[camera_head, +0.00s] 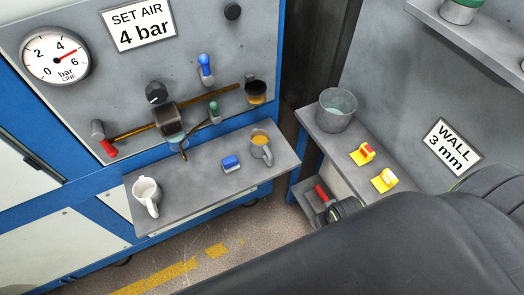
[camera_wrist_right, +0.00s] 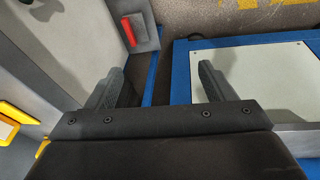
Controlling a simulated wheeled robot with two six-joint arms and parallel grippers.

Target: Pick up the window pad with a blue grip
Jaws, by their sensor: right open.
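A small pad with a blue grip (camera_head: 231,163) lies on the grey shelf (camera_head: 195,178) in the head view, between a white jug and a grey jug. It is probably the window pad; its underside is hidden. My right gripper (camera_wrist_right: 160,88) is open and empty in the wrist view, its two dark fingers apart. In the head view my dark right arm crosses the lower right, and the gripper end is partly visible right of the shelf and lower, apart from the pad. The pad is not in the wrist view. My left gripper is not in view.
The white jug (camera_head: 146,194) and grey jug (camera_head: 261,149) flank the pad. Above are a blue-handled valve (camera_head: 206,68) and brass piping. A red handle (camera_wrist_right: 128,31) is near my right gripper.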

